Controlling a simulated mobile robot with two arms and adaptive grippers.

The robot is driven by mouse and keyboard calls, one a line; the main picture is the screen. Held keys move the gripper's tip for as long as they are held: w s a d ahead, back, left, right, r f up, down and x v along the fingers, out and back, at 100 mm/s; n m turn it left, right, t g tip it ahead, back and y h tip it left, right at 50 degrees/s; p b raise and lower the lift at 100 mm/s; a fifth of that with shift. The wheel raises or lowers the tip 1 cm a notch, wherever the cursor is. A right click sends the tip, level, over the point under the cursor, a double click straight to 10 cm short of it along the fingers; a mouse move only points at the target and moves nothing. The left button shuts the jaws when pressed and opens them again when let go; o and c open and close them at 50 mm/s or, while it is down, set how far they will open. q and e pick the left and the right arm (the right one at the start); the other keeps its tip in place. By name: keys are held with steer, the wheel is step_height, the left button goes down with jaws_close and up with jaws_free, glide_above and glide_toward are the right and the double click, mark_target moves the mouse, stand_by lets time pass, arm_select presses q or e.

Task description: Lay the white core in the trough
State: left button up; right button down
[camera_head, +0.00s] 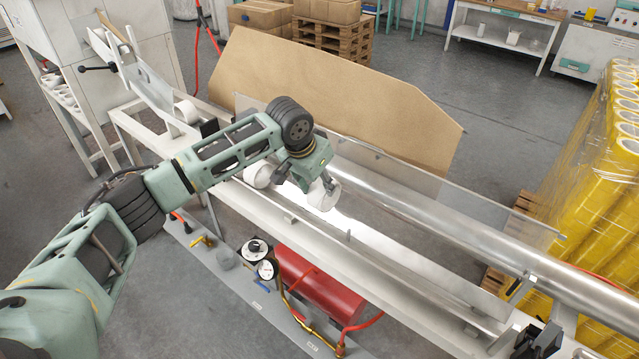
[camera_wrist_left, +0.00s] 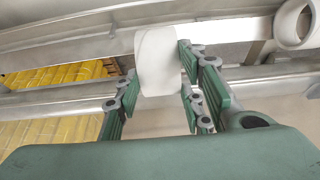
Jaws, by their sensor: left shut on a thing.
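The white core (camera_head: 322,200) is a short white cylinder held in my left gripper (camera_head: 324,186). In the left wrist view the core (camera_wrist_left: 158,60) sits between the green fingers (camera_wrist_left: 155,95), which are shut on it. It is over the long pale metal trough (camera_head: 400,262), and I cannot tell whether it touches it. A second white core (camera_head: 258,175) is just left of the gripper, at the left part of the trough, partly hidden by my arm. In the wrist view a hollow white core (camera_wrist_left: 293,22) shows at the upper right. My right gripper is not in view.
A long metal roller (camera_head: 440,215) runs along behind the trough. A white roll (camera_head: 187,110) sits at the lower end of a sloped chute (camera_head: 150,80). A red tank (camera_head: 318,292) is below the front rail. Yellow wrapped rolls (camera_head: 600,190) stand at right.

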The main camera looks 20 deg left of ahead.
arm_select(q)
steer(key=shift+f, duration=0.95)
steer(key=shift+f+b, duration=0.35)
steer(key=shift+f, duration=1.6)
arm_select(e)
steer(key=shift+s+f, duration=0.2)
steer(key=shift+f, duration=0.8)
arm_select(q)
steer(key=o, duration=1)
steer(key=shift+c, duration=0.2)
